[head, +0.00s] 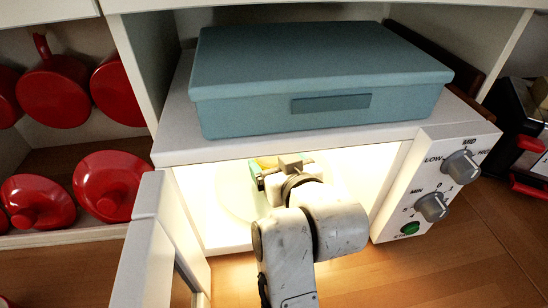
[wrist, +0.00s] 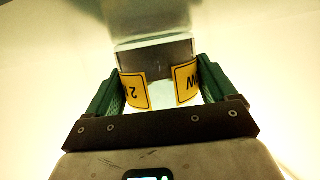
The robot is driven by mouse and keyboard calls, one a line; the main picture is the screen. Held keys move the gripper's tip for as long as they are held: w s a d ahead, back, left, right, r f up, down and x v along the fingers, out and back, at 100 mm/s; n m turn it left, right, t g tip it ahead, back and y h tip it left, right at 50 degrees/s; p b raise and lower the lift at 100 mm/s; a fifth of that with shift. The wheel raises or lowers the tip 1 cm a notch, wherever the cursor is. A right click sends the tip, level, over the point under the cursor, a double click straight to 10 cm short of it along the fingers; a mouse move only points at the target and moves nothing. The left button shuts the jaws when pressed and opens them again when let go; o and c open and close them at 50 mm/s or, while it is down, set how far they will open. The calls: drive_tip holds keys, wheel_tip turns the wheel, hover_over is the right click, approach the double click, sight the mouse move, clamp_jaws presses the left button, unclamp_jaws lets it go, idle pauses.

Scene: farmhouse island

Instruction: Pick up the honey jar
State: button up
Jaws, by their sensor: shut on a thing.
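My gripper (head: 263,174) reaches into the lit, open microwave (head: 405,165) in the head view.
A blue-grey lidded box (head: 315,70) sits on top of the microwave. The open microwave door (head: 150,245) stands at the left. Red pots (head: 52,90) and lids fill shelves on the left. Knobs (head: 432,207) are on the right panel. Wooden counter (head: 450,265) lies clear in front.

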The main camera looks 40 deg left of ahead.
drive_tip(key=shift+r, duration=0.15)
drive_tip(key=shift+r, duration=0.45)
drive_tip(key=shift+s+d+r, duration=0.1)
drive_tip(key=shift+d+r, duration=0.1)
drive_tip(key=shift+r, duration=0.4)
drive_tip(key=shift+s+d+r, duration=0.1)
drive_tip(key=shift+d+r, duration=0.05)
drive_tip(key=shift+r, duration=0.45)
drive_tip(key=s+d, duration=0.2)
drive_tip(key=d, duration=0.3)
drive_tip(key=s+d+b, duration=0.1)
drive_tip(key=s+d, duration=0.2)
drive_tip(key=d, duration=0.2)
drive_tip(key=s+d, duration=0.3)
drive_tip(key=d, duration=0.2)
drive_tip(key=shift+s, duration=0.2)
